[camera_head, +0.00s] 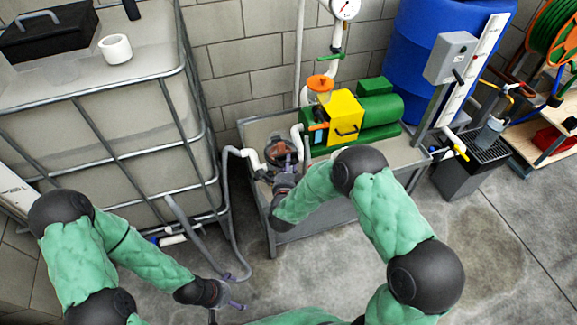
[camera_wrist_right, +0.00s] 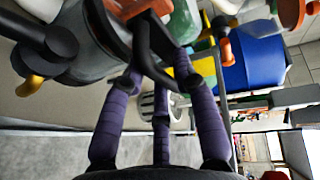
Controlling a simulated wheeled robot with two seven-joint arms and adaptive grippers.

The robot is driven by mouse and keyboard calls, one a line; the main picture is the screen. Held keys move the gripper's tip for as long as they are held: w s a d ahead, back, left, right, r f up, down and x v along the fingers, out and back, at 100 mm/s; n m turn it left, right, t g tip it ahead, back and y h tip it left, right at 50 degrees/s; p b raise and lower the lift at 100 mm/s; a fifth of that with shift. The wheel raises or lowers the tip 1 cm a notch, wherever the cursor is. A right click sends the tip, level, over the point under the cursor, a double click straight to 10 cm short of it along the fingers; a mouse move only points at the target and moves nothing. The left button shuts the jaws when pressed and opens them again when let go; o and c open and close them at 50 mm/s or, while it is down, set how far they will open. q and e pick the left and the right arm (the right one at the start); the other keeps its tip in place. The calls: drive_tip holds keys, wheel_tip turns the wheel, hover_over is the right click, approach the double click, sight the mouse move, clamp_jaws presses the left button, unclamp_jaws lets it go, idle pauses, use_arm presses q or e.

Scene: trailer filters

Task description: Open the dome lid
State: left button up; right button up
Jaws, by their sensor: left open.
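The dome lid (camera_head: 278,150) tops a small round strainer-like housing on the left end of the pump bench, partly hidden by my right gripper. In the right wrist view, a clear rounded body with a dark rim (camera_wrist_right: 98,45) stands at upper left. A black curved handle (camera_wrist_right: 146,48) with an orange part above it reaches down between my right gripper's purple fingers (camera_wrist_right: 160,75). Whether the fingers grip it is unclear. In the head view my right gripper (camera_head: 287,172) is at the housing. My left gripper (camera_head: 224,296) is open and empty, low above the floor.
A caged tank (camera_head: 110,130) stands at left, with a grey hose (camera_head: 236,215) running to the housing. A yellow and green pump (camera_head: 345,117) sits on the metal bench (camera_head: 285,236). A blue barrel (camera_head: 425,50) stands behind. The floor in front is mostly clear.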

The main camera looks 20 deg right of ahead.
clamp_jaws()
drive_tip(key=shift+r, duration=0.1)
